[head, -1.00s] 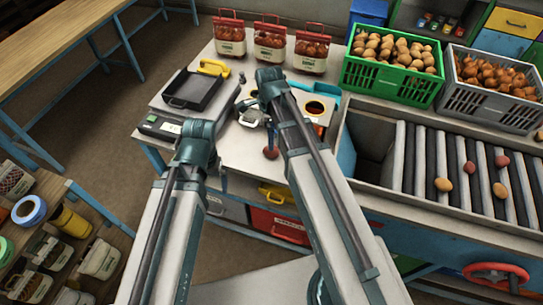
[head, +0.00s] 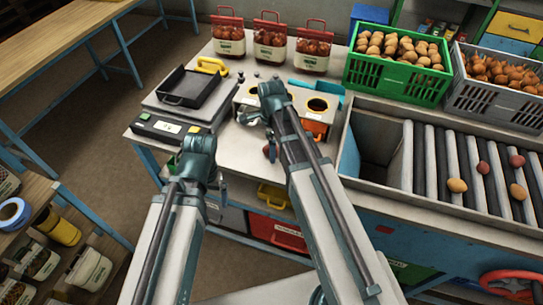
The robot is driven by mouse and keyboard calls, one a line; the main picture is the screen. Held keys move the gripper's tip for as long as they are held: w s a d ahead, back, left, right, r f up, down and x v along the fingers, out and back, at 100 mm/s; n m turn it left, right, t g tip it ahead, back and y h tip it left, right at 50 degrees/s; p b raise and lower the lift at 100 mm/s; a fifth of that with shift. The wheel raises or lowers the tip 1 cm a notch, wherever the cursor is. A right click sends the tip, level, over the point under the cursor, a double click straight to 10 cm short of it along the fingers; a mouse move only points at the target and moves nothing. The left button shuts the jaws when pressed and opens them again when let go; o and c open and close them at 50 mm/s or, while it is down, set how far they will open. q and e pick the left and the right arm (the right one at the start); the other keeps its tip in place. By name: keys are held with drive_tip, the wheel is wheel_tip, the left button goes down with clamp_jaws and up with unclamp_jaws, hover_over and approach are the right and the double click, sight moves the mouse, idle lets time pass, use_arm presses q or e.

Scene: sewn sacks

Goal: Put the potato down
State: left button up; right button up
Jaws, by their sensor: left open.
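The potatoes in view are tan ones heaped in the green crate (head: 397,79) and several loose tan and reddish ones, such as a tan potato (head: 456,185), on the rollers. My left gripper (head: 221,186) is open, low beside its arm in front of the table's near edge, with no potato seen in it. My right arm bends over the middle of the table and mostly hides its own gripper. A small dark red round thing (head: 268,152) shows beside that arm; I cannot tell whether it is held.
A scale with a black tray (head: 188,86) stands at the left of the table. A box with round holes (head: 317,104) is in the middle. Bagged produce (head: 270,47) lines the back. The roller conveyor (head: 470,165) and a grey crate (head: 490,98) are at right.

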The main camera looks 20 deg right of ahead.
drive_tip(key=shift+f, duration=0.5)
use_arm(q)
drive_tip(key=shift+f, duration=0.35)
use_arm(e)
drive_tip(key=shift+r, duration=0.1)
drive_tip(key=shift+c, duration=0.2)
clamp_jaws()
use_arm(q)
drive_tip(key=shift+r, duration=0.15)
use_arm(e)
drive_tip(key=shift+r, duration=0.15)
